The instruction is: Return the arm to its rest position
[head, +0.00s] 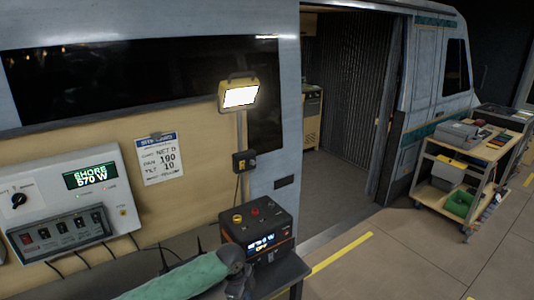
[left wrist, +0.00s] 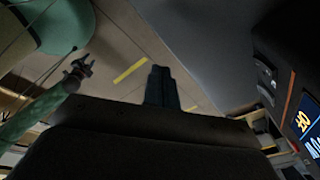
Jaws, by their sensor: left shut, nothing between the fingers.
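My left arm (head: 180,277) in its green sleeve reaches in from the bottom left of the head view, in front of the bench. Its dark wrist end is beside the black power box (head: 258,232), and the fingers do not show clearly there. In the left wrist view my left gripper (left wrist: 160,82) is shut and empty, with its fingers together over the floor. The box's lit display also shows at the right edge of the left wrist view (left wrist: 304,122). My right gripper (left wrist: 80,68) shows small at the left of that view, its prongs apart and nothing seen between them.
A control panel (head: 68,205) hangs on the van wall at the left. A lit lamp (head: 239,94) stands on a pole behind the power box. The van doorway (head: 340,110) is open. A wooden cart (head: 459,157) with tools stands at right. The floor between is clear.

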